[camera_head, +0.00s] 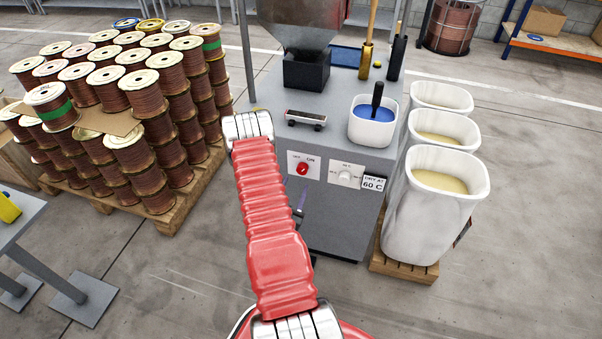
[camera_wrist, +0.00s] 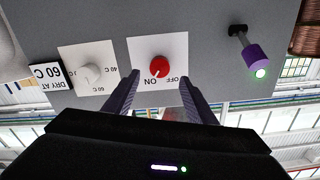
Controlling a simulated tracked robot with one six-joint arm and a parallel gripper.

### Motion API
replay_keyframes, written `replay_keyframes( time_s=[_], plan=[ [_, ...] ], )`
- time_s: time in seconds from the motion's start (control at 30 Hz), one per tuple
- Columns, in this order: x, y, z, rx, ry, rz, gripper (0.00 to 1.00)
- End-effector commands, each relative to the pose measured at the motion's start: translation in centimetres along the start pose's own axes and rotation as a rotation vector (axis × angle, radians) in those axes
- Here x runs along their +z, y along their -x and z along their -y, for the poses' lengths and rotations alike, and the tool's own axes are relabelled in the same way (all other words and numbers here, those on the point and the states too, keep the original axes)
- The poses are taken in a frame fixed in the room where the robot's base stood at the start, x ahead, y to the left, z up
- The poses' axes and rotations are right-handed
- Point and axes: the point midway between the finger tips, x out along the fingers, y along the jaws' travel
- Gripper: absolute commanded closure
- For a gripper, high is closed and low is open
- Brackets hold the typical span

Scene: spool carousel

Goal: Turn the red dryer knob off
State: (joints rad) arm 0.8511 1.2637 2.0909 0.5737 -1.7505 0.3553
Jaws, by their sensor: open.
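The red dryer knob (camera_head: 302,169) sits on a white plate on the front of the grey dryer cabinet. In the wrist view, which is upside down, the red knob (camera_wrist: 159,65) shows between the ON and OFF labels. Its white mark points towards ON. My gripper (camera_wrist: 159,81) is open and empty, its two dark purple fingers spread on either side of the knob plate. The fingertips look close to the panel; no contact with the knob shows. In the head view my red arm hides most of the gripper.
A white temperature dial (camera_head: 345,175) and a "DRY AT 60 C" label (camera_head: 373,184) are beside the knob. A purple handle with a green light (camera_wrist: 255,58) sticks out on its other side. White bins (camera_head: 432,215) stand right; stacked spools (camera_head: 140,150) stand left.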

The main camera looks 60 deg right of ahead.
Motion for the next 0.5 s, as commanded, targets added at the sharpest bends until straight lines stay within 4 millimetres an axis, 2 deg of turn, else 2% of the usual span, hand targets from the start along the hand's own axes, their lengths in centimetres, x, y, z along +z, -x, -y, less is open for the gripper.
replay_keyframes(
  time_s=[0.3, 0.5],
  plan=[
    [-0.1, -5.0, -0.1, 0.001, -0.001, -0.003, 0.49],
    [0.0, -7.0, 0.0, 0.000, 0.000, -0.001, 0.49]
  ],
)
